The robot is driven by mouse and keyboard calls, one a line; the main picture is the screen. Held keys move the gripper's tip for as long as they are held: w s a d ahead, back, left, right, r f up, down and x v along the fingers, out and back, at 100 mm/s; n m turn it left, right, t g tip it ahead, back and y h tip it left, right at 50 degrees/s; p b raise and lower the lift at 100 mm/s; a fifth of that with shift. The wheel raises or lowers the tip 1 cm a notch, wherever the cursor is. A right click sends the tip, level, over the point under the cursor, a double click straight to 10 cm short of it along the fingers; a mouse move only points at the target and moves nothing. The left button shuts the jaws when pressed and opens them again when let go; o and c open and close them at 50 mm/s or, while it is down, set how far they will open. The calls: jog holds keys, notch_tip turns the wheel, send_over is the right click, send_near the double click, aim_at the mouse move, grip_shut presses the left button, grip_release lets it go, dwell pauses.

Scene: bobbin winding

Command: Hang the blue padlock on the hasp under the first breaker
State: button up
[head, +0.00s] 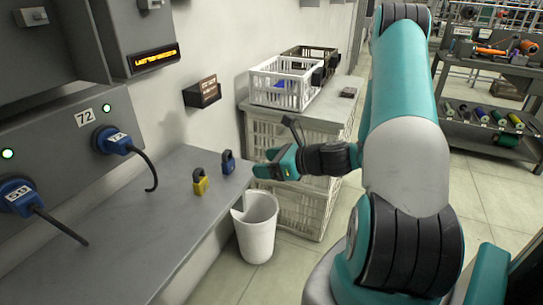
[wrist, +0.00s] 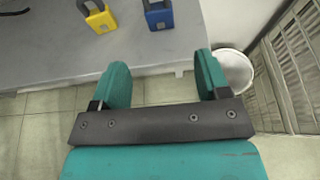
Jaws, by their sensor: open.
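The blue padlock (head: 229,167) stands on the grey shelf near its right end, its dark shackle upward. It also shows in the wrist view (wrist: 158,18), at the top edge, ahead of my gripper. My gripper (head: 268,170) is open and empty, just right of the blue padlock in the head view and apart from it. Its two green fingers are spread wide in the wrist view (wrist: 160,72). Grey boxes with small light handles (head: 30,17) are on the wall at upper left. I cannot make out a hasp for certain.
A yellow padlock (head: 200,185) stands left of the blue one. The shelf (head: 150,220) is otherwise mostly clear. Cables hang from blue plugs (head: 118,144) over it. A white bin (head: 256,235) and stacked crates (head: 305,205) stand beyond its right end.

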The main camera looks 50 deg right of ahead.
jog(key=s+a+r+n+g+y, duration=0.2)
jog(key=a+r+n+g+y, duration=0.15)
jog(key=a+n, duration=0.55)
jog(key=s+a+r+n+g+y, duration=0.15)
jog(key=a+r+n+g, duration=0.3)
jog(key=a+n, duration=0.5)
jog(key=s+a+r+n+g+h, duration=0.2)
jog(key=s+a+r+n, duration=0.2)
jog(key=s+n, duration=0.3)
jog(key=s+a+r+n+g+h, duration=0.3)
jog(key=s+n, duration=0.4)
jog(key=n, duration=0.6)
jog(key=shift+s+a+r+n+h+p, duration=0.25)
jog(key=shift+a+r+n+h+p, duration=0.15)
jog(key=shift+a+r, duration=0.45)
jog(key=shift+f, duration=0.1)
